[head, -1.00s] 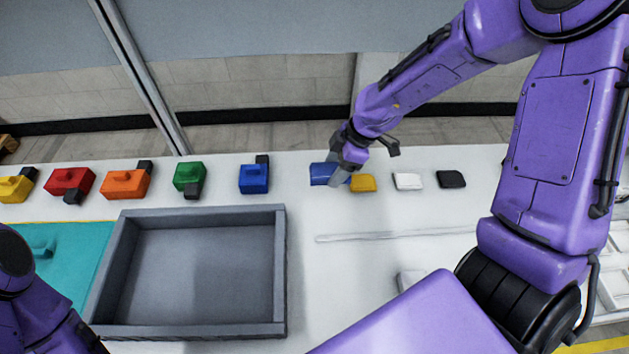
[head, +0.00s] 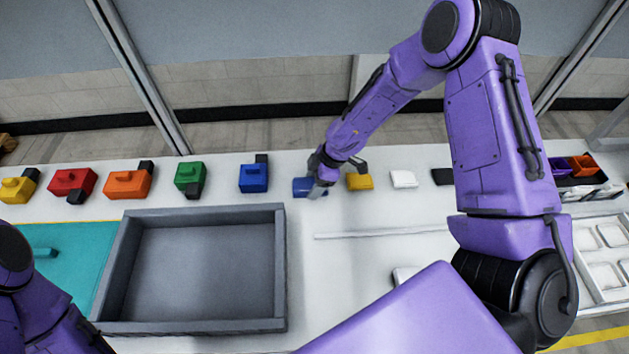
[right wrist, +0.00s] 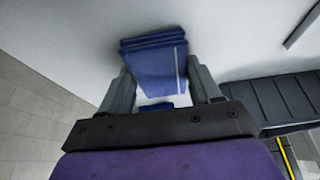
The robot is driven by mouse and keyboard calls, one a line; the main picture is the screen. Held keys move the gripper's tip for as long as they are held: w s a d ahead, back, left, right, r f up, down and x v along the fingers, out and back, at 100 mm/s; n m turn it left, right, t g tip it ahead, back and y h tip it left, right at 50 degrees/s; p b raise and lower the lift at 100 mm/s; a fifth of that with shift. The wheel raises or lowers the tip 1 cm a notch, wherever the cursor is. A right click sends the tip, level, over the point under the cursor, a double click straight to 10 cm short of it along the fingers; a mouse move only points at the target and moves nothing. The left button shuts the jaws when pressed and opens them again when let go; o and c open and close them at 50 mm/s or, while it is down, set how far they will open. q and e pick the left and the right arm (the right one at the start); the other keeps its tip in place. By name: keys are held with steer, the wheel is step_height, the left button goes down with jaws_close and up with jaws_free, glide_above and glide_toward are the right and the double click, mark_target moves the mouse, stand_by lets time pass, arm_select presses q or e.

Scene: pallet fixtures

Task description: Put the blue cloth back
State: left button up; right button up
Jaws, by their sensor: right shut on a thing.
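The blue cloth (head: 304,186) is a small folded stack at the back of the white table, just left of the yellow cloth. My right gripper (head: 317,187) is at it, reaching down from above. In the right wrist view the folded blue cloth (right wrist: 156,68) sits between the two fingers of my right gripper (right wrist: 160,92), which are shut on it. I cannot tell whether the cloth touches the table. My left arm shows at the lower left edge of the head view, with its gripper out of the picture.
A yellow cloth (head: 360,182), a white cloth (head: 403,179) and a black cloth (head: 441,176) lie in a row. Coloured blocks, including a blue one (head: 254,178), stand to the left. A grey tray (head: 281,270) is empty, beside a teal mat (head: 62,266). A white strip (head: 380,232) lies mid-table.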

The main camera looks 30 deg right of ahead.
mark_target(313, 184)
steer(key=o, duration=0.9)
steer(key=shift+s+f, duration=0.15)
steer(key=shift+f, duration=0.1)
steer(key=shift+s, duration=0.15)
steer(key=shift+r+p, duration=0.45)
steer(key=shift+p, duration=0.1)
steer(key=v, duration=0.1)
steer(key=b+v, duration=0.1)
steer(key=shift+w+d+r+b, duration=0.2)
steer(key=shift+d+r+b, duration=0.1)
steer(key=shift+r, duration=0.1)
steer(key=shift+b+v, duration=0.55)
steer(key=shift+v, duration=3.95)
